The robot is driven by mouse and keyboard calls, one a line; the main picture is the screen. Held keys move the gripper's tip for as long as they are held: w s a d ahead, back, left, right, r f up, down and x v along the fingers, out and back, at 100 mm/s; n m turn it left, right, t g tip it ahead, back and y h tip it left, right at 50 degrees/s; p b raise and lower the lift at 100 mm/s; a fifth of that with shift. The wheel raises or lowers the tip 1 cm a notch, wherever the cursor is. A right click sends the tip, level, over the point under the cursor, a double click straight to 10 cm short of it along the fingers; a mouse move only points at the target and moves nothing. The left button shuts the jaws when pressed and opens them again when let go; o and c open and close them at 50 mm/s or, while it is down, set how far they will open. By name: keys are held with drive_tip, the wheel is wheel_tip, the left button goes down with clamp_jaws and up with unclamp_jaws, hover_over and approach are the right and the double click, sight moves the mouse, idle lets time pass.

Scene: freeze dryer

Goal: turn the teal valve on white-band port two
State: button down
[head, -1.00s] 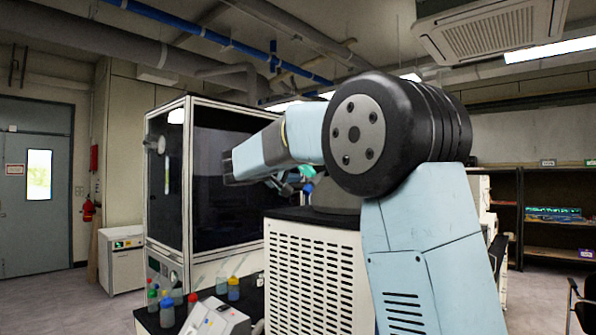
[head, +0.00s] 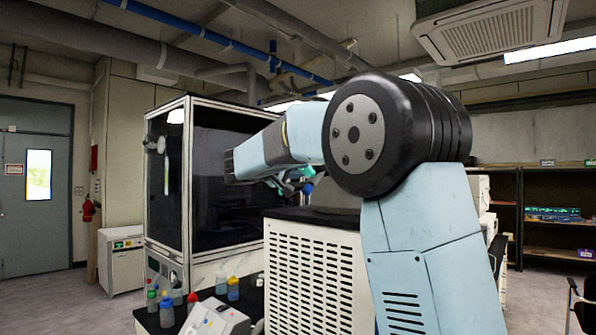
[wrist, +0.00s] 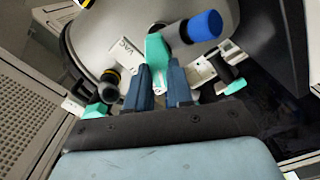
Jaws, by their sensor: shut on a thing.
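My gripper (wrist: 160,88) is shut on a teal valve (wrist: 156,50), its dark blue fingers on either side of the lever in the wrist view. A grey cylinder with a blue end (wrist: 201,26) sticks out beside the held valve. A second teal valve (wrist: 95,110) is at lower left, near a dark port with a yellow band (wrist: 109,84). A third teal handle (wrist: 235,87) is to the right, by a black-and-white fitting (wrist: 222,65). In the head view my arm largely hides the valves; a bit of teal (head: 306,172) shows beyond my gripper (head: 270,180).
A white tag (wrist: 122,52) with lettering lies left of the held valve. In the head view a vented white cabinet (head: 310,275) stands below my arm, and a glass-fronted chamber (head: 165,185) is behind it. Several bottles (head: 167,312) stand at lower left.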

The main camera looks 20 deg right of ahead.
drive_tip(key=shift+f+m, duration=0.15)
drive_tip(key=shift+m, duration=0.15)
drive_tip(key=m, duration=1.1)
drive_tip(key=shift+s+d, duration=0.1)
drive_tip(key=shift+s, duration=0.05)
idle(0.4)
drive_tip(key=c, duration=1)
unclamp_jaws()
drive_tip(key=shift+r, duration=0.2)
drive_tip(key=v, duration=1.4)
